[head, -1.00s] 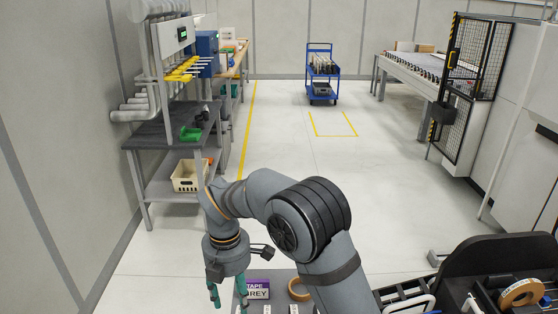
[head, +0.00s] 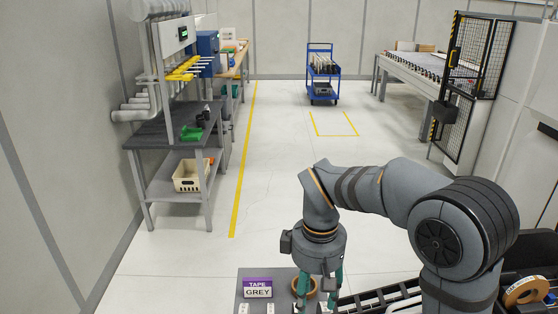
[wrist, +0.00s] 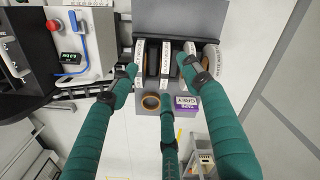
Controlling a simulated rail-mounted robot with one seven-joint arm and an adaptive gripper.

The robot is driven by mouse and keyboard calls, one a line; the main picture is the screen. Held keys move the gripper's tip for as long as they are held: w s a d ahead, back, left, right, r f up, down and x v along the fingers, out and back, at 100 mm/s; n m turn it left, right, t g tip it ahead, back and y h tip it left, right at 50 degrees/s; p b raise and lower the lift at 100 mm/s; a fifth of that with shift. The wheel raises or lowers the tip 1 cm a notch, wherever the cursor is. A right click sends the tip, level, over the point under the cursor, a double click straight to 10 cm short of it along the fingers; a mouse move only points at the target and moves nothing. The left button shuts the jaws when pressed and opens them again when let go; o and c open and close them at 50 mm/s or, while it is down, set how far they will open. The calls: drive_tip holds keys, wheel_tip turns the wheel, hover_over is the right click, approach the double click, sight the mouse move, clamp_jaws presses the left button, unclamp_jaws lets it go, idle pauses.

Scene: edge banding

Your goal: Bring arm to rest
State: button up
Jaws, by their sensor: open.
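My gripper (head: 321,286) hangs down at the bottom centre of the head view, with teal-sleeved fingers and its lower end partly cut off by the frame. In the wrist view its fingers (wrist: 160,80) are spread apart with nothing between them. My arm is bent, its large joint at the lower right of the head view. The gripper is over or in front of a brown tape roll (head: 303,288), which it partly hides. I cannot tell the height between them.
A "TAPE GREY" sign (head: 258,287) stands left of the roll. The wrist view shows several labelled rolls (wrist: 152,58) in a rack and a red button box (wrist: 75,40). A shelf table (head: 160,135) stands left, a blue cart (head: 322,70) far back. The middle floor is clear.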

drive_tip(key=s+d+r+m, duration=0.1)
drive_tip(key=s+d+m, duration=0.5)
drive_tip(key=d+m, duration=0.3)
drive_tip(key=shift+m+b, duration=0.3)
drive_tip(key=shift+b, duration=0.1)
